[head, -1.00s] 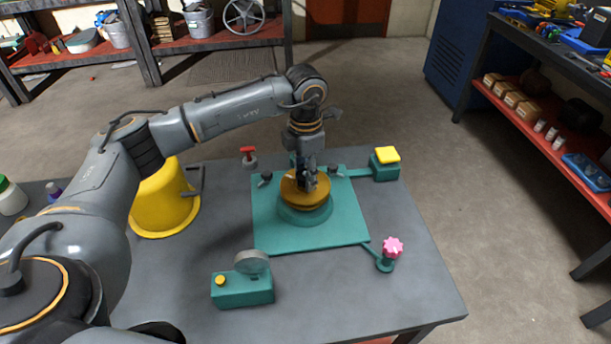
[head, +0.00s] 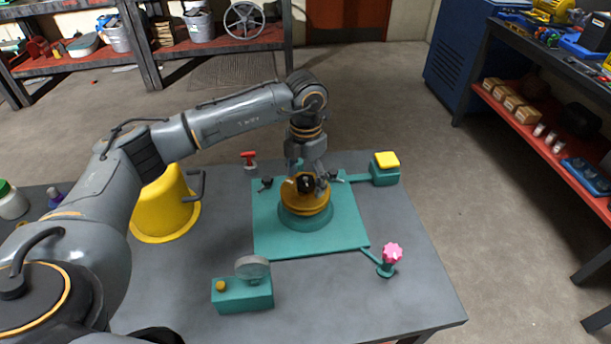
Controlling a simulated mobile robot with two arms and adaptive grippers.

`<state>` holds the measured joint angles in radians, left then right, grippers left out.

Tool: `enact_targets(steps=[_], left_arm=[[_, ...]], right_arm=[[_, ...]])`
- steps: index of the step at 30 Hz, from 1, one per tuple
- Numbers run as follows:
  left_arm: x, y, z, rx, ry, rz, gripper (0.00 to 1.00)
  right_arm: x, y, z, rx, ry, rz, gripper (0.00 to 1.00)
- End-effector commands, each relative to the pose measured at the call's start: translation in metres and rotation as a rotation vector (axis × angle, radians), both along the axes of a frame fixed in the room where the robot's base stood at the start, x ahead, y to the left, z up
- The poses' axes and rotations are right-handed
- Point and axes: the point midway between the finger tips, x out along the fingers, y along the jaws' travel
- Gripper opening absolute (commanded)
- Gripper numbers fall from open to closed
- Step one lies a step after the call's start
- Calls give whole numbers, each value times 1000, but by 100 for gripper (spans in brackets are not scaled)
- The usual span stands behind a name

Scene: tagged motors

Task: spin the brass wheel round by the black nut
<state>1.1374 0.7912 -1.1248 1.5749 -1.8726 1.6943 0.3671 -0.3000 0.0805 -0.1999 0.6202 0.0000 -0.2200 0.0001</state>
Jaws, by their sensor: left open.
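The brass wheel (head: 306,205) sits on a round teal base in the middle of a teal plate (head: 340,225) on the grey table. The black nut (head: 306,183) is on top of the wheel, towards its far side. My left gripper (head: 307,177) points down over the wheel from behind the nut. Its fingers are open, spread to the sides of the nut; I cannot tell whether they touch it. My right gripper is not in view.
A yellow bucket (head: 166,208) stands left of the plate. A red-handled part (head: 249,158), a yellow-topped teal box (head: 385,170), a pink knob (head: 392,252) and a teal box with a grey disc (head: 243,292) surround the plate. The table's front right is clear.

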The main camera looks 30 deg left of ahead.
Motion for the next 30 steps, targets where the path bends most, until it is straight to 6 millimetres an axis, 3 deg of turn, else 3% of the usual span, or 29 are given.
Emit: enact_targets(steps=[19, 30], left_arm=[[0, 0, 1, 1, 2, 881, 75], [0, 0, 0, 0, 1, 980, 73]], right_arm=[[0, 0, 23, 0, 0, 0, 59], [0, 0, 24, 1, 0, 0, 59]])
